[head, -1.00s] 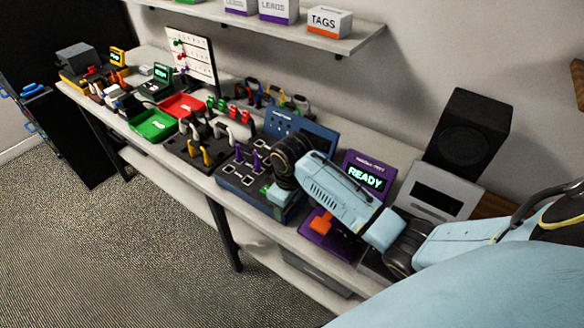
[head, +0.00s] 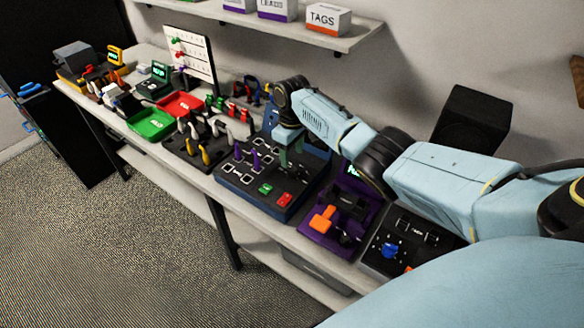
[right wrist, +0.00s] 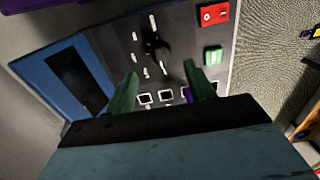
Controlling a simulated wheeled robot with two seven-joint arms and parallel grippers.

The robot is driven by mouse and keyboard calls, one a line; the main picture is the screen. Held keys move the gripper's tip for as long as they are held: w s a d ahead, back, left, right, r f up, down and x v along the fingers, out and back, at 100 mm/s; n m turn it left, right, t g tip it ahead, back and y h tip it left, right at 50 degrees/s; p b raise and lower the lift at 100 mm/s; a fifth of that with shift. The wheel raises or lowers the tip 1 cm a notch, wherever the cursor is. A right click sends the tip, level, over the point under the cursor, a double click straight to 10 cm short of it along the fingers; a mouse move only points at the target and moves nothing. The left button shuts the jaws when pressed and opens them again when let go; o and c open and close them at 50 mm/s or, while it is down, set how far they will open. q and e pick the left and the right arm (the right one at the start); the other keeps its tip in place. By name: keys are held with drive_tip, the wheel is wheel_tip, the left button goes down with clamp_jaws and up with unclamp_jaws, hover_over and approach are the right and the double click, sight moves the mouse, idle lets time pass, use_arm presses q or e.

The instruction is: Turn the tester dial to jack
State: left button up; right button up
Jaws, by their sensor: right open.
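The blue tester (head: 232,184) stands on the bench, with a dark control panel and a blue upright back. Its black dial (right wrist: 155,46) shows in the right wrist view, ringed by white marks; I cannot read which mark it points at. In the head view the dial is hidden by my right gripper (head: 287,150), which is over the rear of the panel. In the right wrist view, the green fingers of my right gripper (right wrist: 160,72) are apart and empty, with the dial just beyond and between their tips. My left gripper is not in view.
The panel also holds a red switch (head: 284,199), a green button (head: 265,188), square sockets and purple plugs (head: 255,160). Right of it are a purple device (head: 318,239) with an orange part and a black box with a blue knob (head: 390,251). A plug rack (head: 187,151) stands left.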

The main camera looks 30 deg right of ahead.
sight(292, 168)
wheel_tip(292, 168, down, 6)
drive_tip(key=shift+f+b, duration=0.2)
drive_tip(key=shift+b, duration=0.55)
drive_tip(key=c, duration=1)
